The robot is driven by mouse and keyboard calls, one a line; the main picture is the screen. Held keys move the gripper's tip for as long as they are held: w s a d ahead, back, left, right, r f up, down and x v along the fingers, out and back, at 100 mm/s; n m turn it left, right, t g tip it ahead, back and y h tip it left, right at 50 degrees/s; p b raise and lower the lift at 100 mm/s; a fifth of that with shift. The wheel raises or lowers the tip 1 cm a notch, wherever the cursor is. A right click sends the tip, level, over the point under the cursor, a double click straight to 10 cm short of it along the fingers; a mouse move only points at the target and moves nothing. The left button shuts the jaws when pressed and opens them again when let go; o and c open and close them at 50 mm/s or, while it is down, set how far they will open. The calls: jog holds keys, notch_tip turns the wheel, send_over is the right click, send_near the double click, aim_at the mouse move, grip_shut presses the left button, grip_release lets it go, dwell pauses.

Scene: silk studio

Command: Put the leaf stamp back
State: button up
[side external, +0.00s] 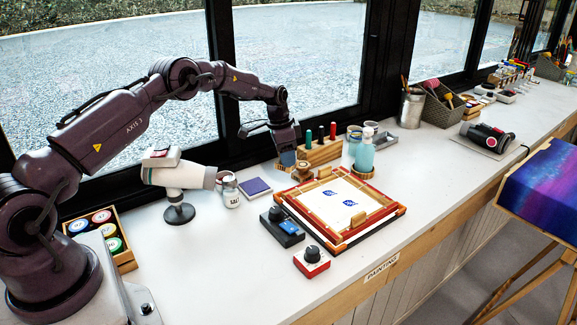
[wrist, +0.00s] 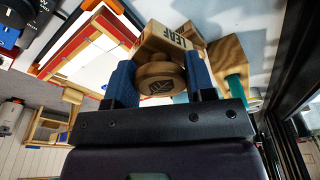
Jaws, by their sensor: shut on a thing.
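The leaf stamp shows in the wrist view as a round wooden knob (wrist: 158,77) with a dark leaf mark on its end. My gripper (wrist: 160,82) has its blue fingers closed on either side of the knob. A wooden block lettered LEAF (wrist: 184,38) shows just beyond the knob; whether the stamp touches it is hidden. In the side view my gripper (side external: 287,157) is low over the counter, beside small wooden pieces (side external: 303,172) at the near end of the peg rack. I cannot tell there which part is the stamp.
The wooden rack (side external: 325,152) with red and green handles stands close on the right. A red-edged printing frame (side external: 340,205) with blue leaf prints lies in front. The window is close behind.

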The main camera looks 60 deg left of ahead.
jog(key=shift+w+a+f, duration=0.2)
jog(key=shift+w+f, duration=0.45)
jog(key=shift+f, duration=1.55)
jog(key=shift+f, duration=0.25)
jog(key=o, duration=0.8)
jog(key=shift+c, duration=0.2)
